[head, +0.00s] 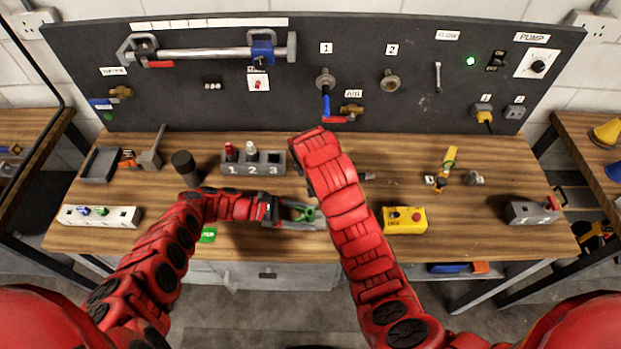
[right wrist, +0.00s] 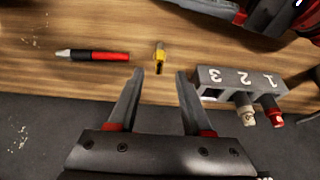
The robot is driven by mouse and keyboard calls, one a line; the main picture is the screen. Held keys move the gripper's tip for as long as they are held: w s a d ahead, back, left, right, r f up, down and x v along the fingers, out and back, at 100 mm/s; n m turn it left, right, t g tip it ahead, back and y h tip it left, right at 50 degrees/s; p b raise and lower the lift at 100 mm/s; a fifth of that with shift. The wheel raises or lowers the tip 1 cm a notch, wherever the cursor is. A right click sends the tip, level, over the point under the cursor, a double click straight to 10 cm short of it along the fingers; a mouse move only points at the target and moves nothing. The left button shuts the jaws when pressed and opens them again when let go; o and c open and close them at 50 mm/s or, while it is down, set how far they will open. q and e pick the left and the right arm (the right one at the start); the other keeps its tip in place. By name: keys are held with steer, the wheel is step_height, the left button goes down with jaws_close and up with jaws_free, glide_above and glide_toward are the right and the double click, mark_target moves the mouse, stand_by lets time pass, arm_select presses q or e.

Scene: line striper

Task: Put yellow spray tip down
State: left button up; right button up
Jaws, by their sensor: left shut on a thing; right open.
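The yellow spray tip (right wrist: 160,58) shows in the right wrist view against the wooden bench, just beyond and between my right fingertips. My right gripper (right wrist: 160,74) is open, with a gap on both sides of the tip. In the head view I cannot make out the tip; my right arm covers that part of the bench. My left gripper (head: 310,212) is shut on a green part (head: 306,214) near the bench's front edge, mostly hidden by the jaws.
A grey rack (head: 268,168) numbered 1, 2, 3 holds a red tip (head: 230,151) and a white tip (head: 251,148); slot 3 looks empty. A red-and-black pen-like tool (right wrist: 92,56) lies on the bench. A yellow control box (head: 404,226) stands right of my right arm.

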steer(key=shift+x, duration=3.6)
steer(key=shift+c, duration=0.3)
steer(key=shift+r, duration=0.1)
jaws_close()
